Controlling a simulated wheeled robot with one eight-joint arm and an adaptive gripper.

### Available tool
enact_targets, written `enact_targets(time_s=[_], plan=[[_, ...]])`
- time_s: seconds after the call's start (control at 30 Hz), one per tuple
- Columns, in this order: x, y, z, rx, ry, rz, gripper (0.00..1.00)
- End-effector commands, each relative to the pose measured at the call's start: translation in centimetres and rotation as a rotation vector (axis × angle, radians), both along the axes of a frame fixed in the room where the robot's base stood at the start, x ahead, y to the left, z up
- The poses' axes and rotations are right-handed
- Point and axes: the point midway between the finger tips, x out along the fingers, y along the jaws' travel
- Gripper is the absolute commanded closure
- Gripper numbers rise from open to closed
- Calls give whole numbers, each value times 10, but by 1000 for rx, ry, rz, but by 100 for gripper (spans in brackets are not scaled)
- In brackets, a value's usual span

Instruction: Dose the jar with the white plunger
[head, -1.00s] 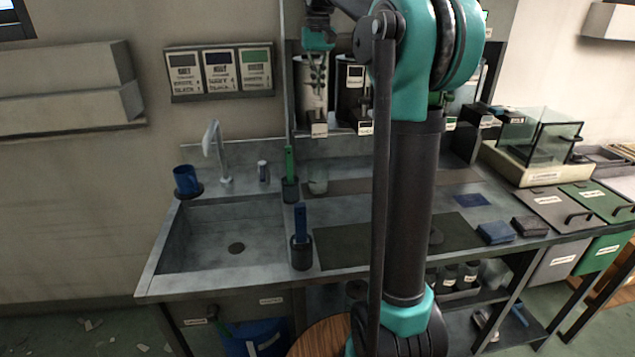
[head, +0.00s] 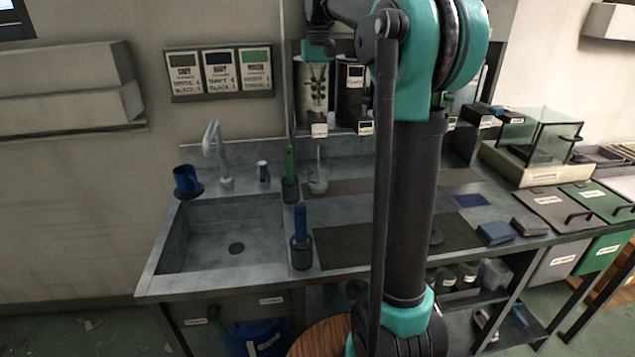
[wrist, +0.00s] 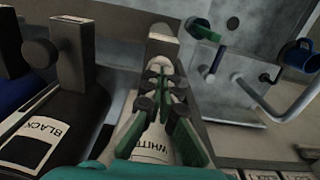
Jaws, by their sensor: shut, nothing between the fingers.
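The white dispenser (head: 303,85) stands at the back of the counter, and its WHITE label (wrist: 150,150) shows in the wrist view. My gripper (head: 317,88) is in front of it, fingers pointing down. In the wrist view my gripper (wrist: 160,75) is shut and empty, its tips close to a pale round knob, which looks like the white plunger (wrist: 160,64). I cannot tell whether they touch. The clear glass jar (head: 318,184) stands on the counter below the spout. A thin pale stream (head: 319,152) runs from the spout down to the jar.
The black dispenser (head: 352,100) is close on the right; its label (wrist: 28,148) shows in the wrist view. A green-handled brush (head: 289,165) stands left of the jar. The sink (head: 190,235), tap (head: 213,140) and blue cup (head: 186,180) are further left.

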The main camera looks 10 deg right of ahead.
Motion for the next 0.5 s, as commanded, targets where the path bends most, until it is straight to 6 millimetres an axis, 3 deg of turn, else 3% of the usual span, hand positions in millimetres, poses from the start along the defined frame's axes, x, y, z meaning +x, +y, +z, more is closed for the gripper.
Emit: enact_targets(time_s=[0.5], plan=[[0, 0, -10, 0, 1, 0, 100]])
